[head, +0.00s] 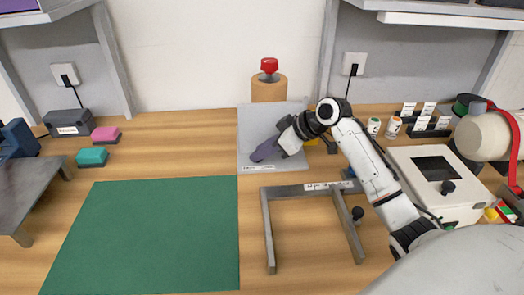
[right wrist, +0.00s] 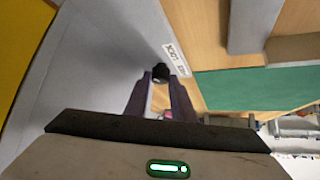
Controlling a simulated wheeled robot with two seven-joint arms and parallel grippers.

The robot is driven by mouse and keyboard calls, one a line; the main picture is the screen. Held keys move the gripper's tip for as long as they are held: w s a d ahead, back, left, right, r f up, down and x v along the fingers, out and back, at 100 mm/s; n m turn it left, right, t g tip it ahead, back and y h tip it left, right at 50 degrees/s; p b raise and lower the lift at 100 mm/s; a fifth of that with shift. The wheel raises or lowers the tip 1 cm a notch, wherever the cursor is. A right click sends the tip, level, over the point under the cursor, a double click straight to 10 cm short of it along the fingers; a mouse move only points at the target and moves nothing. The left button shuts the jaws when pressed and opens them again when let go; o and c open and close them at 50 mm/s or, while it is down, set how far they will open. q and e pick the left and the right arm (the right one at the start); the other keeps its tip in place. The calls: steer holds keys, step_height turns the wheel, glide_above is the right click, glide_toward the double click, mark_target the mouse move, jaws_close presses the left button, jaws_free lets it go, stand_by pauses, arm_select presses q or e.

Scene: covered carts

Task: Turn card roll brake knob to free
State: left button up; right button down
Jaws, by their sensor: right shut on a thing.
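The knob is hidden by the fingers in the head view. A white label (right wrist: 175,58) is beside the knob; its print is too small to read. I cannot tell the knob's setting. A brown roll (head: 268,90) with a red cap (head: 269,65) stands behind the panel. My left gripper is not in view.
A white box with a dark window (head: 436,168) is on the right. The green mat (head: 150,235) is clear. Pink (head: 105,134) and teal (head: 91,157) blocks lie at left.

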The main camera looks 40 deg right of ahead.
stand_by(0.5)
steer(key=c, duration=1.5)
jaws_free()
